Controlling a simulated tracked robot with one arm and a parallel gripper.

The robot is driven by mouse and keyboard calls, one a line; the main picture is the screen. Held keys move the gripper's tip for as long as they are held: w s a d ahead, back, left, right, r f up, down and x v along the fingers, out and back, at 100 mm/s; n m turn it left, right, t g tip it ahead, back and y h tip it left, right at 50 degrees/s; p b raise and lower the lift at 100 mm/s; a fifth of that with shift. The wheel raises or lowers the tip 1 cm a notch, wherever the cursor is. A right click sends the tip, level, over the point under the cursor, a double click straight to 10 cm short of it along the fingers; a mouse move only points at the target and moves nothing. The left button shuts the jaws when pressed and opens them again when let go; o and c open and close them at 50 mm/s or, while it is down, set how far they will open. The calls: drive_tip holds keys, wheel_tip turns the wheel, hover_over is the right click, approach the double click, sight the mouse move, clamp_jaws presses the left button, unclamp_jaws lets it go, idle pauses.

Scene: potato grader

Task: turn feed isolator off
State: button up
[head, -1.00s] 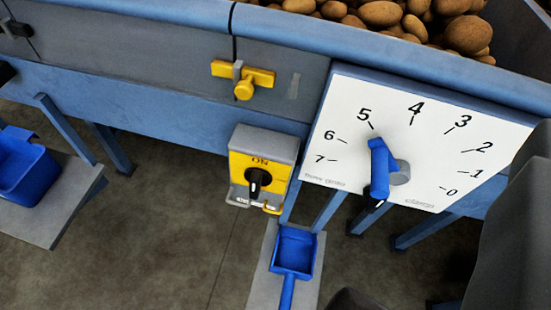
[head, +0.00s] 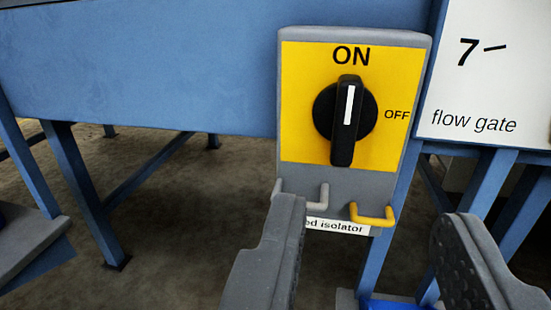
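The feed isolator (head: 302,145) is a grey box with a yellow face, in the middle of the head view. Its black rotary knob (head: 345,120) stands upright, with its white mark pointing up at ON. The word OFF is printed to the right of the knob. A label below reads "...ed isolator", its left end hidden behind a finger. My gripper (head: 370,262) is open and empty, its two dark grey fingers at the bottom of the view, below and in front of the box. The fingers appear apart from the knob.
A grey hook and a yellow hook (head: 372,215) stick out under the knob. The white flow gate plate (head: 480,80) is close on the right. A blue beam (head: 150,70) runs behind on the left, with blue legs below it. Open floor shows at lower left.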

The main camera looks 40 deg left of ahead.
sight(350, 113)
drive_tip(key=b+x, duration=0.1)
drive_tip(key=x, duration=1.2)
drive_tip(key=shift+w+a+f+b, duration=0.15)
drive_tip(key=shift+w+a+b, duration=0.1)
drive_tip(key=shift+a+b, duration=0.05)
